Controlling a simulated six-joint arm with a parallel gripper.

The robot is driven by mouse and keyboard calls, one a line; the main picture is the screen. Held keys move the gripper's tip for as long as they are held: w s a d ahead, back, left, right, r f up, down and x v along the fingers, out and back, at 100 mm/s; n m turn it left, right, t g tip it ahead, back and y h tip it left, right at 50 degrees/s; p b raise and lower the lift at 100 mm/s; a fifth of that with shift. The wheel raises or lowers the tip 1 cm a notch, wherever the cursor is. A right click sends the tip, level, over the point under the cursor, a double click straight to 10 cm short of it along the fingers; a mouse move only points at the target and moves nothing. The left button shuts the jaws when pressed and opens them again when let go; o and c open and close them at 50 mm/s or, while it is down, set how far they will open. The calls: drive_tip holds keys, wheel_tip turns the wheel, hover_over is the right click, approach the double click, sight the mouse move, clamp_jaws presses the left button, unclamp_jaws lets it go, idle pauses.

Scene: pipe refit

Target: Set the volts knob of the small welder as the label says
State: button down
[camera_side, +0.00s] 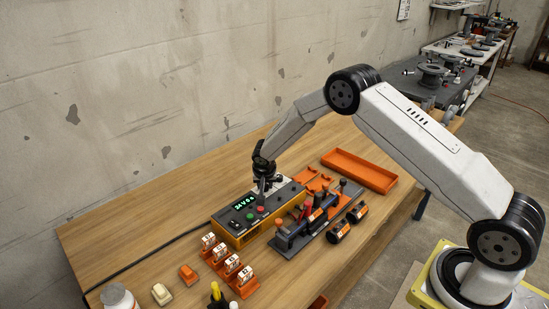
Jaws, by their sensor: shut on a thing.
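The small welder (231,236) is a yellow box with a dark top panel, standing on the wooden bench. Its panel carries a lit green display (244,201), whose digits are too small to read surely, and a red and a green button. My gripper (262,194) points down over the far right part of the panel. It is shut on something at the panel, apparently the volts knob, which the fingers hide. A pale label appears on the panel just right of my gripper, but its text cannot be read.
A dark clamping fixture (290,240) with orange parts stands close right of the welder. Two black cylinders (339,231) lie beside it. An orange tray (358,170) is behind. Several orange holders with white tags (227,267) stand in front. A cable runs left.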

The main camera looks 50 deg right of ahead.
idle(0.3)
drive_tip(key=shift+c, duration=2)
unclamp_jaws()
drive_tip(key=shift+r, duration=0.1)
drive_tip(key=shift+v, duration=3.6)
drive_tip(key=shift+s+a+r, duration=0.1)
drive_tip(key=shift+a+r, duration=0.05)
